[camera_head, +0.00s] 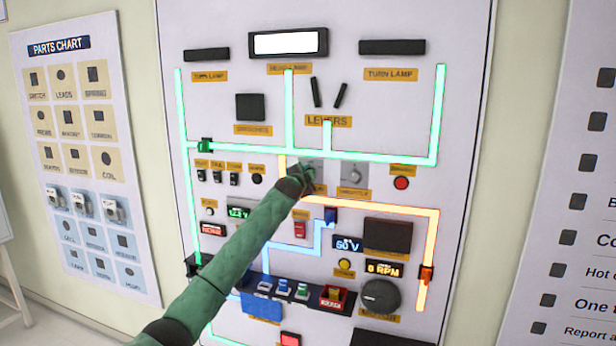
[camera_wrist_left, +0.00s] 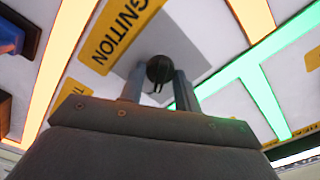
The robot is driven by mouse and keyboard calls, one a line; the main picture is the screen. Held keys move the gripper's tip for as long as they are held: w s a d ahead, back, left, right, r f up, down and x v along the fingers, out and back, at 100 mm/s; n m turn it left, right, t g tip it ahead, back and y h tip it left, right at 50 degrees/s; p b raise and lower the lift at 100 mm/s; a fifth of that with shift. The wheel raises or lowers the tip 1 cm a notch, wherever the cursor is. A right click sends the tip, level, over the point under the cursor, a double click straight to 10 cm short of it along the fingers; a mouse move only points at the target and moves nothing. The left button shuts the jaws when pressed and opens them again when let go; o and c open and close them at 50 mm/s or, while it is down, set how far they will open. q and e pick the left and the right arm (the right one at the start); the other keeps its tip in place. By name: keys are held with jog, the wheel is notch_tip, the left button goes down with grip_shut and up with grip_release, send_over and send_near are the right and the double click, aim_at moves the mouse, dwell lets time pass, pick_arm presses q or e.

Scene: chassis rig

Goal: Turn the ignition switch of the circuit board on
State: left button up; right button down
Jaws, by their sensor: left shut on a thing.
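The circuit board (camera_head: 345,90) is a tall white panel with glowing green, orange and blue lines. The ignition switch (camera_wrist_left: 159,70) is a round black knob on a grey plate, beside a yellow IGNITION label (camera_wrist_left: 118,35) in the left wrist view. My left gripper (camera_wrist_left: 160,88) is shut on the knob, with a finger on each side of it. In the head view my green left arm reaches up from the bottom, and the left gripper (camera_head: 303,172) covers most of the switch. My right gripper is not in view.
The throttle knob (camera_head: 355,175) sits just right of my left gripper. A red button (camera_head: 401,183) is further right. Several small switches (camera_head: 217,177) are to the left. A parts chart (camera_head: 85,160) hangs on the left wall, and a text board (camera_head: 570,200) stands at right.

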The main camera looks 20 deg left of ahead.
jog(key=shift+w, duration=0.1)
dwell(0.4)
pick_arm(q)
jog(key=o, duration=1)
jog(key=shift+d, duration=0.1)
jog(key=shift+c, duration=0.2)
jog(key=shift+s, duration=0.1)
jog(key=s+b, duration=0.4)
jog(key=s, duration=0.3)
jog(key=shift+s, duration=0.3)
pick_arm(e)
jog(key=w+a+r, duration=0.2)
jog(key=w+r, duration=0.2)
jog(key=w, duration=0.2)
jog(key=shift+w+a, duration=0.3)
